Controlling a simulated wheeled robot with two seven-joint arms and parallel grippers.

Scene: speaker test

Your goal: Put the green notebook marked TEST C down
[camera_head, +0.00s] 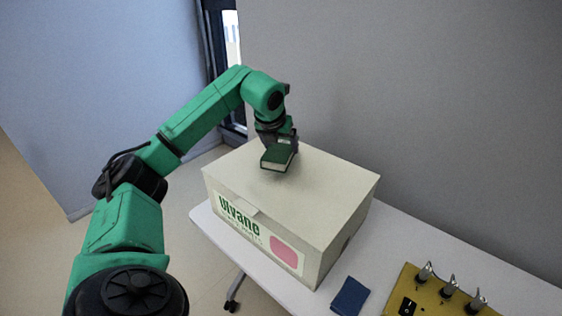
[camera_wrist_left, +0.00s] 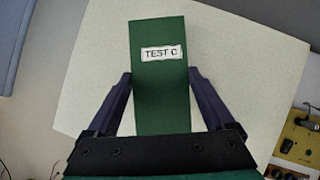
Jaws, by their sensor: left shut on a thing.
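The green notebook (camera_head: 276,158) is in my left gripper (camera_head: 279,146), over the top of a large cream box (camera_head: 320,200). In the left wrist view the notebook (camera_wrist_left: 160,85) shows its white TEST C label and lies between the two fingers of my left gripper (camera_wrist_left: 160,88), which is shut on it. I cannot tell whether the notebook touches the box top. My right gripper is not in view.
The box stands on a white table (camera_head: 420,240) and has free room on its top. A dark blue notebook (camera_head: 350,297) and a yellow panel with knobs (camera_head: 440,295) lie right of the box. A grey wall (camera_head: 430,90) is behind.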

